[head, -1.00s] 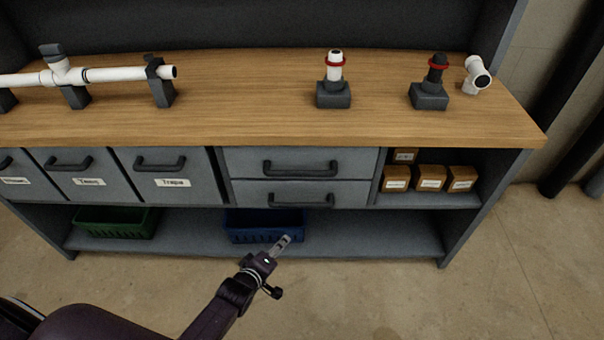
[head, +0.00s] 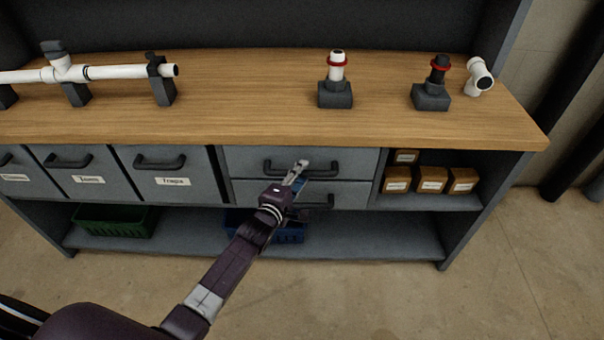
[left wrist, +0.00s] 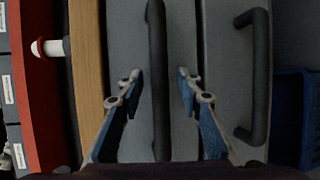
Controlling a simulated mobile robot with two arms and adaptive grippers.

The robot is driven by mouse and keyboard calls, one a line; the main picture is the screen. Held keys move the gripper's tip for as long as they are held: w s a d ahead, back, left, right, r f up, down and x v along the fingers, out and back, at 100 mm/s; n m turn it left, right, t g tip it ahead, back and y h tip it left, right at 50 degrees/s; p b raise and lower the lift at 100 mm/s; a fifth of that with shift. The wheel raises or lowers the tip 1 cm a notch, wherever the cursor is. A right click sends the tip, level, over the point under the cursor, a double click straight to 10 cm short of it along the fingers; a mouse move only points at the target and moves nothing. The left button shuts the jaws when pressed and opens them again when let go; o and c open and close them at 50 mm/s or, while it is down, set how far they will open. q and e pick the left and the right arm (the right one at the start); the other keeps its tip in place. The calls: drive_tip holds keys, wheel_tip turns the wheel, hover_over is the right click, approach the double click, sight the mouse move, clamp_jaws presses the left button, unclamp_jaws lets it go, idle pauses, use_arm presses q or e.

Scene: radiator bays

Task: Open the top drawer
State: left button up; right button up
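The top drawer (head: 245,158) is a grey front under the wooden worktop, closed, with a dark bar handle (head: 276,165). The lower drawer (head: 248,193) below it is also closed. My left gripper (head: 300,171) is in front of the top drawer and hides part of both handles. In the left wrist view, the open fingers (left wrist: 160,88) lie one on each side of the top drawer's handle (left wrist: 157,40), with gaps on both sides. I cannot tell how far the fingertips reach past the bar. The lower handle (left wrist: 258,80) is beside them to the right. My right gripper is not in view.
Labelled drawers (head: 172,180) stand to the left, and small boxes (head: 431,180) sit in an open bay to the right. A green bin (head: 113,221) and a blue bin (head: 290,234) are on the low shelf. Pipe fittings (head: 336,90) stand on the worktop (head: 250,100).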

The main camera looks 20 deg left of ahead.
use_arm(q)
drive_tip(key=shift+w, duration=0.4)
clamp_jaws()
